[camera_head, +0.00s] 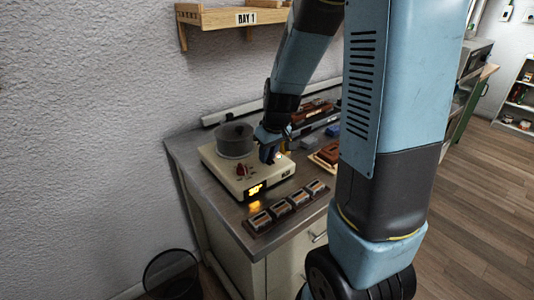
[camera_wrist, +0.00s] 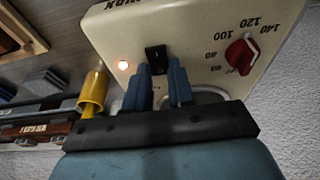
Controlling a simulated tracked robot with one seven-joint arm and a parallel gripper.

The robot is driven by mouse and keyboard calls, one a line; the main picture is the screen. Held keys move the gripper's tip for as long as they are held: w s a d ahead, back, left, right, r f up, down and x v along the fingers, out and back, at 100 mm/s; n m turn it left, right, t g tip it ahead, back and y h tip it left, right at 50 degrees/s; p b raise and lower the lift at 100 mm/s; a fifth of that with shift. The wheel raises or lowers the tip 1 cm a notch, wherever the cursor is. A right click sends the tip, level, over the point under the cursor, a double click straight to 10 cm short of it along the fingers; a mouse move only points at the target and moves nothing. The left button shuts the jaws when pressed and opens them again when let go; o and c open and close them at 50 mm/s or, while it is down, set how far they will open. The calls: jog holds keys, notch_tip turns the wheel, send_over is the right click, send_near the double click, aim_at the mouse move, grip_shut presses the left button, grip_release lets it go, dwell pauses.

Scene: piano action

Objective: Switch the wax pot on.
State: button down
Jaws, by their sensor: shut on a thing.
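The wax pot is a cream heater box (camera_head: 219,168) on the bench, with a grey lidded pot (camera_head: 235,140) on top. In the wrist view the dial (camera_wrist: 238,57) sits by numbers, a black switch (camera_wrist: 155,58) is in the panel, and a small lamp (camera_wrist: 123,65) glows orange-white. My gripper (camera_wrist: 160,75) has its blue fingertips at the switch and is shut on it; their exact contact is partly hidden. In the head view my gripper (camera_head: 269,152) is at the box's right side.
A rack of several small blocks (camera_head: 288,208) lies in front of the heater. Wooden parts (camera_head: 325,155) lie to its right, partly behind my arm. A yellow cylinder (camera_wrist: 92,92) stands beside my fingers in the wrist view. A wire bin (camera_head: 171,274) is on the floor.

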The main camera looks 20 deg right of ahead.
jog(key=c, duration=1)
grip_release()
jog(key=shift+o, duration=0.2)
jog(key=v, duration=1.3)
jog(key=shift+r, duration=0.3)
jog(key=shift+s, duration=0.15)
jog(key=s+r+m+t, duration=0.1)
jog(key=s+r, duration=0.3)
jog(key=s, duration=0.4)
jog(key=s+a+r+m+t+h, duration=0.1)
jog(key=s+r, duration=0.3)
jog(key=s, duration=0.4)
jog(key=shift+s+m+t, duration=0.3)
jog(key=shift+m+t, duration=0.1)
jog(key=shift+m, duration=0.4)
